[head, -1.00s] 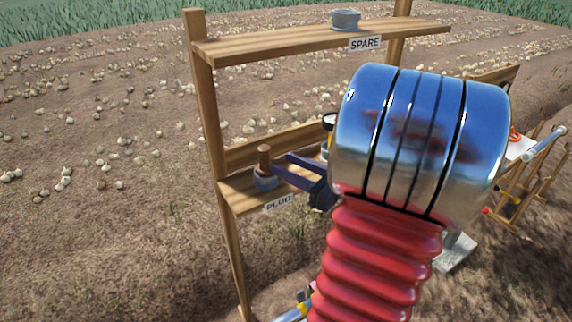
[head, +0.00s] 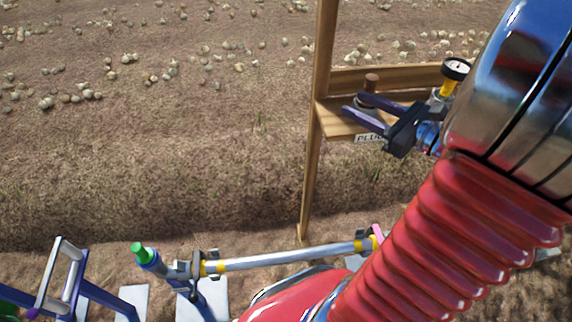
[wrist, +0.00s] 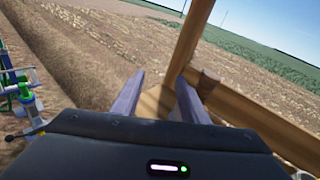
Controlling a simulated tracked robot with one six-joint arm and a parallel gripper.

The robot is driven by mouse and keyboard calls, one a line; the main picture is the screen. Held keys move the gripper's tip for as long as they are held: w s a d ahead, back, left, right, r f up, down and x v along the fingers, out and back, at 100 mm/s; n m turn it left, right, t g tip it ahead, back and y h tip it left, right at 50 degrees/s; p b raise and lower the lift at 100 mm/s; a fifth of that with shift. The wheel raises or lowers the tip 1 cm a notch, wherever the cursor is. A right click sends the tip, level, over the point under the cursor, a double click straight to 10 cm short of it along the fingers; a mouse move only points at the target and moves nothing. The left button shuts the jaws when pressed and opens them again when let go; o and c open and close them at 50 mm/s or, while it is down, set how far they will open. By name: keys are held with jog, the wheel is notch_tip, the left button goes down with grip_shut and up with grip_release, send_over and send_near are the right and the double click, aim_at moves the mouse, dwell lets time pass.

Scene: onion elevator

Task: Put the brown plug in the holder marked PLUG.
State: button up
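The brown plug (head: 372,80) stands upright at the wooden shelf marked PLUG (head: 368,139) in the head view. Its lower part and most of the round holder are hidden behind my gripper's upper finger. My gripper (head: 352,103) is open and empty, its two purple fingers spread over the shelf. In the wrist view the fingers (wrist: 160,76) are apart with nothing held between them. The plug appears as a brown block (wrist: 207,85) just outside the right finger. I cannot tell whether that finger touches it.
A dial gauge (head: 456,69) stands beside my gripper. The shelf's wooden post (head: 320,90) rises left of the fingers. A metal pipe with a green cap (head: 290,258) runs low in front. Open soil lies to the left.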

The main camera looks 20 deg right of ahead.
jog(key=a+f+n+g+y, duration=0.3)
jog(key=a+n+g, duration=0.55)
jog(key=a, duration=0.85)
jog(key=s+a+f+n+g+h, duration=0.2)
jog(key=s+a+n+g+h, duration=0.2)
jog(key=s+a+n, duration=0.65)
jog(key=shift+w+d+r+n+t+h, duration=0.4)
jog(key=shift+r+n+h, duration=0.35)
jog(key=shift+n, duration=1.2)
jog(key=shift+w+d+r+n+t+h, duration=0.15)
jog(key=shift+d+r+n+t+h, duration=0.4)
jog(key=shift+n, duration=1.45)
jog(key=shift+w+d+r+n+t+h, duration=0.25)
jog(key=shift+d+r+n+h, duration=0.5)
jog(key=shift+n, duration=1.2)
jog(key=shift+a+r, duration=0.15)
jog(key=shift+r, duration=0.05)
